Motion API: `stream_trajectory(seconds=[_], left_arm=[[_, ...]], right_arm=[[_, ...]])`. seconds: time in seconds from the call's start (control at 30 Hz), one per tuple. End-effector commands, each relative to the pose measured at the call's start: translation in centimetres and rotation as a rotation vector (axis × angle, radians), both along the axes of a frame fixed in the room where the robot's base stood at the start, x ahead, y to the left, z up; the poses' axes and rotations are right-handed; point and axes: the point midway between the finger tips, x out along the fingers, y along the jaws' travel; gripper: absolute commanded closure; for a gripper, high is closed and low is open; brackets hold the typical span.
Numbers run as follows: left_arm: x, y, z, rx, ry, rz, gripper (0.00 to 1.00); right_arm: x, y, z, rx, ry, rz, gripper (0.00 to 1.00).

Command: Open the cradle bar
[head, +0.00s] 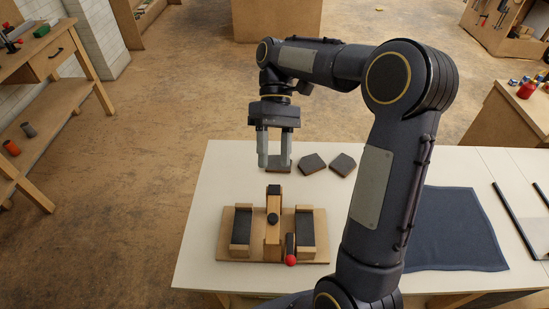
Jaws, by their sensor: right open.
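The cradle (225,250) is a wooden base on the white table, with a dark-faced block on each side. A wooden bar (273,245) runs across its middle, with a dark round knob (273,219) on it. A short dark lever with a red ball end (291,260) sits right of the bar. I cannot tell whether the lever latches the bar. My right gripper (276,162) is open, pointing down beyond the cradle's far side, apart from the bar. A dark-topped piece (279,168) shows between its fingertips; I cannot tell whether they touch it. My left gripper is out of view.
Two dark pieces (313,163) (342,165) lie on the white table (200,240) right of the gripper. A dark blue mat (455,235) lies on the right side. My right arm crosses the table between cradle and mat. The table left of the cradle is clear.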

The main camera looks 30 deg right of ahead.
Motion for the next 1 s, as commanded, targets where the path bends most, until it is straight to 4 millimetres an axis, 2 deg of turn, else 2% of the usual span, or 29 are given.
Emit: stream_trajectory(seconds=[0.13,0.73,0.87,1.0], left_arm=[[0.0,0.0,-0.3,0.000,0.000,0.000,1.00],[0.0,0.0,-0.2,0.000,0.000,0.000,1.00],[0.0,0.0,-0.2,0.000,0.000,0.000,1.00],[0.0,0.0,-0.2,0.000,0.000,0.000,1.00]], right_arm=[[-0.7,0.4,0.3,0.000,0.000,0.000,0.51],[-1.1,0.4,0.5,-0.005,-0.017,-0.010,0.51],[-2.6,0.5,1.0,-0.030,-0.105,-0.056,0.51],[-5.3,0.6,1.2,-0.071,-0.273,-0.151,0.51]])
